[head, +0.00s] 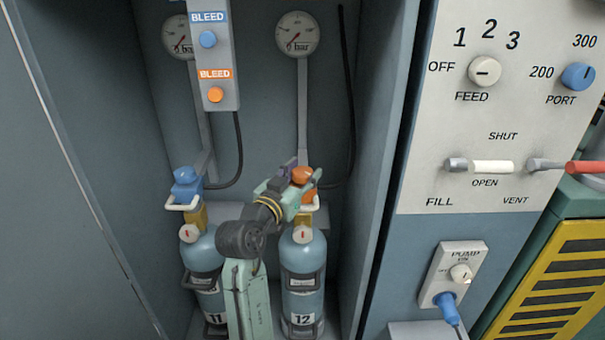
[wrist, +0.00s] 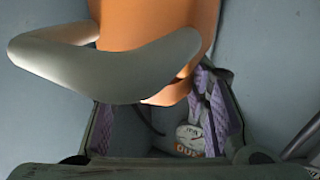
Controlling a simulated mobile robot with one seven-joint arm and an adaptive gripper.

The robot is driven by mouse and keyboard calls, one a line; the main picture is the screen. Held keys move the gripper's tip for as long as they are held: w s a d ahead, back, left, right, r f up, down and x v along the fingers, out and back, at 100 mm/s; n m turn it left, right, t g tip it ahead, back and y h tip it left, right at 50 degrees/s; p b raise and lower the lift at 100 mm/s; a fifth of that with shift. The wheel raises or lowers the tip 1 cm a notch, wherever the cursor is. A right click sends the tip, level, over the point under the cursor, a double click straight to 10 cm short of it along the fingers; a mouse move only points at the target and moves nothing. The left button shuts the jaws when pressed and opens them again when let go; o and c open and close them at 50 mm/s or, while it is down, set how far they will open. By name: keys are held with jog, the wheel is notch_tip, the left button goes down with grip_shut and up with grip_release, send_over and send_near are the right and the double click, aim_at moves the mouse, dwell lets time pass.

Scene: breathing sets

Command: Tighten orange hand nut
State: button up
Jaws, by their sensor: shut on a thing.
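The orange hand nut (head: 302,174) sits on top of the right cylinder (head: 303,252), labelled 12. A pale curved bar (head: 308,205) shows just below it. My gripper (head: 293,182) is at the nut from its left side, shut on it; the fingers hide part of the nut. In the wrist view the nut (wrist: 150,25) fills the top centre, with a pale curved bar (wrist: 110,70) in front. My gripper's purple finger pads (wrist: 160,105) lie at its left and right, partly hidden behind the nut and bar.
The left cylinder (head: 203,255), labelled 11, carries a blue hand nut (head: 186,175). A bleed box (head: 212,55) with blue and orange buttons hangs above, between two gauges, one at right (head: 297,34). Cabinet walls close in both sides. A control panel (head: 510,120) stands right.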

jog(key=c, duration=0.5)
jog(key=shift+o, duration=0.2)
jog(key=shift+d+r+n+t+y+p, duration=0.1)
jog(key=shift+n+t+y+p, duration=0.2)
jog(key=shift+n+y+p, duration=0.15)
jog(key=n+t+y+p, duration=0.1)
jog(key=y+p, duration=0.1)
jog(key=y, duration=0.1)
jog(key=shift+r+n, duration=0.15)
jog(key=shift+n, duration=0.2)
jog(key=n+y+p, duration=0.1)
jog(key=y+p, duration=0.1)
jog(key=n+y+p, duration=0.1)
jog(key=n+y, duration=0.1)
jog(key=y, duration=0.1)
jog(key=shift+d+t+p, duration=0.15)
jog(key=shift+t+p, duration=0.15)
jog(key=shift+p, duration=0.05)
jog(key=n+y, duration=0.1)
jog(key=y, duration=0.1)
jog(key=n+y+b, duration=0.1)
jog(key=n+y, duration=0.1)
jog(key=shift+f, duration=0.3)
jog(key=shift+n+g+y+b, duration=0.8)
jog(key=shift+n+y+b, duration=0.2)
jog(key=shift+y, duration=0.55)
jog(key=shift+r+y, duration=0.1)
jog(key=shift+y, duration=0.2)
